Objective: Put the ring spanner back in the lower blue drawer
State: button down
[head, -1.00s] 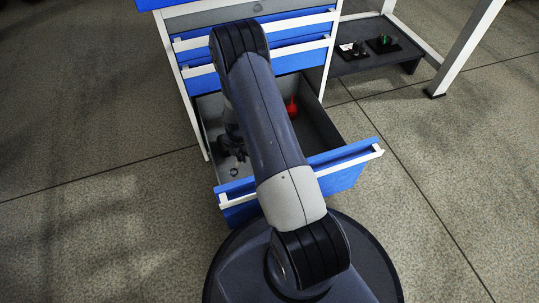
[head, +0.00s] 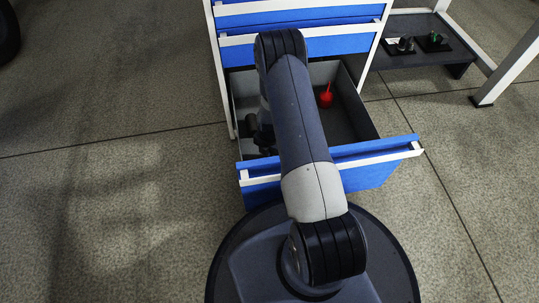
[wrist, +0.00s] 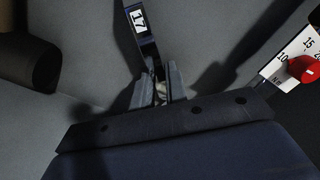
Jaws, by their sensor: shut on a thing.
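The ring spanner (wrist: 143,35) shows in the wrist view as a dark shank with a white label reading 17. My gripper (wrist: 160,88) is shut on its lower part, and the shank runs up from the jaws to the top edge. Its far end is out of the picture. In the head view the lower blue drawer (head: 372,165) is pulled open, with a white handle bar along its front. My arm reaches over it, and my gripper (head: 262,137) is down at the drawer's left side, mostly hidden by the arm. The spanner cannot be made out there.
A red object (head: 326,97) lies at the drawer's back right. The wrist view shows a brownish cylinder (wrist: 28,62) at left and a white numbered scale (wrist: 295,58) with a red part at right. Closed drawers (head: 300,45) stand above. A low shelf (head: 420,60) holds small parts.

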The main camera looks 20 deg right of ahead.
jog(key=c, duration=1.4)
grip_release()
notch_tip(320, 180, up, 12)
jog(key=p, duration=0.5)
jog(key=shift+r, duration=0.15)
